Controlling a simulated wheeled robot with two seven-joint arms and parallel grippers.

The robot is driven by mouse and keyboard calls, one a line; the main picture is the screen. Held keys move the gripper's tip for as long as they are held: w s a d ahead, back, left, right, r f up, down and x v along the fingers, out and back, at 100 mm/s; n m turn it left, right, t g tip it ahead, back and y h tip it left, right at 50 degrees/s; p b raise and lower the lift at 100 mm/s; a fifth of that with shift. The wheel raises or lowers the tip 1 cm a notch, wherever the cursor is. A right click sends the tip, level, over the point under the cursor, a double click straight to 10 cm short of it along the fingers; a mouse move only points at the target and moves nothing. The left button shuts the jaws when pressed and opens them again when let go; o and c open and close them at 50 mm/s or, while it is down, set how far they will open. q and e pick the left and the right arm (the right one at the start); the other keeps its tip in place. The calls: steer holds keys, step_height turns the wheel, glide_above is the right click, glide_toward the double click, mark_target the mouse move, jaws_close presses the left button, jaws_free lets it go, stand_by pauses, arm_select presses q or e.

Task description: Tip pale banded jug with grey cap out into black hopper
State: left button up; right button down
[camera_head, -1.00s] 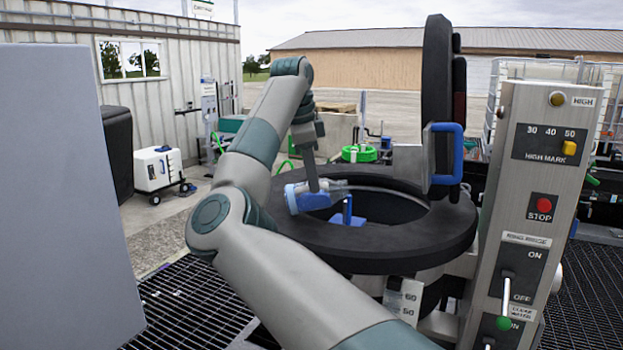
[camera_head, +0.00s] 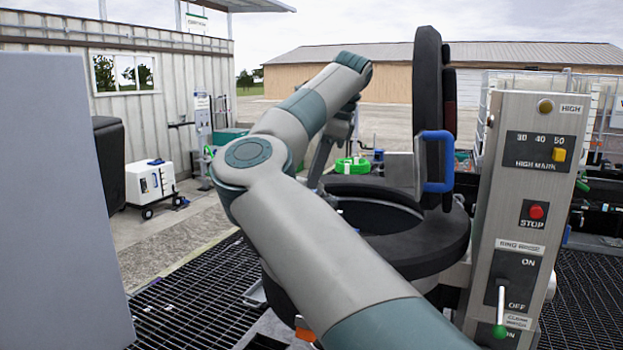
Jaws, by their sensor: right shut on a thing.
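The black hopper (camera_head: 440,240) stands open in the middle right, a round black ring with a dark opening. Its lid (camera_head: 427,100) stands upright at the back right, with a blue handle on it. My right arm comes in from the lower right and crosses in front of the hopper's left side. My right gripper (camera_head: 322,165) is partly visible behind the arm, at the hopper's left edge. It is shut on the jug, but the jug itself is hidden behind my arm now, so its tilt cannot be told. My left gripper is out of view.
A steel control panel (camera_head: 520,200) with a red stop button and a green-tipped lever stands close on the right. A plain grey surface (camera_head: 60,200) blocks the left. Dark grating (camera_head: 190,310) lies below. A white wheeled unit (camera_head: 152,182) stands farther back.

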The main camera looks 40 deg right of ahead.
steer(key=shift+s+d+r+t+y, duration=0.1)
steer(key=shift+d+r+t+y, duration=0.1)
steer(key=shift+r+t+y, duration=0.1)
stand_by(2.3)
